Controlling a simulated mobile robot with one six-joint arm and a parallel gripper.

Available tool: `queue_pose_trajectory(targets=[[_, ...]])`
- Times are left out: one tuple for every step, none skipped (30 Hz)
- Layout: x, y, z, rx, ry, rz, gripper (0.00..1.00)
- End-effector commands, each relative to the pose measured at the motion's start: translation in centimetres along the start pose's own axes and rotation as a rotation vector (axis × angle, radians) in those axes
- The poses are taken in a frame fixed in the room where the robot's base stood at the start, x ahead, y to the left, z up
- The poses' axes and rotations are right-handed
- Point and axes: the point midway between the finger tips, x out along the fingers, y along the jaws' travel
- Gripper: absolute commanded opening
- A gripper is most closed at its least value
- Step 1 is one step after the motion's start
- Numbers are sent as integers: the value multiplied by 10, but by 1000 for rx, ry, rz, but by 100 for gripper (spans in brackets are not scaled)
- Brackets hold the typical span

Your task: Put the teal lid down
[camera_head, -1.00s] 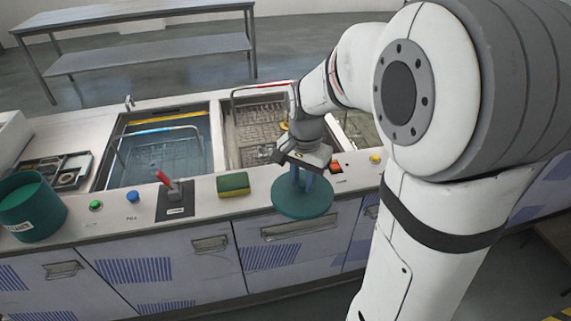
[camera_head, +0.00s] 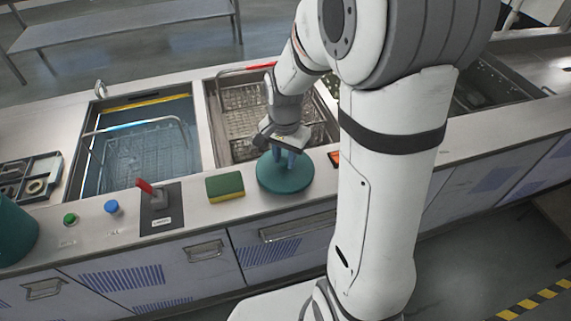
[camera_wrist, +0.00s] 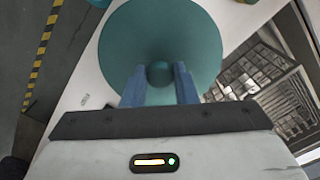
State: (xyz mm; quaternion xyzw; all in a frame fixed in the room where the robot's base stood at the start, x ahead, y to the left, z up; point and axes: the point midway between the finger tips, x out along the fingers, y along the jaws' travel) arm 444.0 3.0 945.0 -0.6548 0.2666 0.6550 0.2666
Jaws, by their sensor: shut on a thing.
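The teal lid (camera_head: 284,178) is a round disc with a small knob. In the head view it is over the front strip of the counter, right of the sponge. My gripper (camera_head: 285,160) is above it, with its blue fingers pointing down at the lid's middle. In the wrist view the lid (camera_wrist: 160,42) fills the top middle, and my gripper (camera_wrist: 160,80) has its fingers on both sides of the knob, shut on it. I cannot tell whether the lid touches the counter.
A green and yellow sponge (camera_head: 225,186) lies left of the lid. A red lever (camera_head: 146,187) and a blue button (camera_head: 112,207) are further left. A water-filled tank (camera_head: 140,150) and a basin with a wire basket (camera_head: 240,108) lie behind. A teal pot (camera_head: 14,232) stands at far left.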

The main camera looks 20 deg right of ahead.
Motion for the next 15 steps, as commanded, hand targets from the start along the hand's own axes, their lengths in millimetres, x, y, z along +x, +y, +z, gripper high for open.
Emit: queue_pose_trajectory(targets=[[8, 1, 0, 2, -3, 3, 3], [12, 2, 0, 3, -4, 4, 3], [19, 2, 0, 4, -4, 4, 3], [23, 2, 0, 4, -4, 4, 3], [26, 2, 0, 5, -4, 4, 3], [30, 2, -1, 5, -3, 3, 3], [32, 2, -1, 6, -2, 2, 3], [33, 2, -1, 6, -1, 1, 3], [34, 2, -1, 6, -1, 1, 3], [34, 2, -2, 7, -1, 1, 3], [34, 2, -2, 7, -1, 1, 3], [34, 2, -2, 7, 0, 0, 3], [34, 2, -2, 7, 0, 0, 3], [34, 2, -2, 7, 0, 0, 3], [34, 2, -2, 7, 0, 1, 3]])
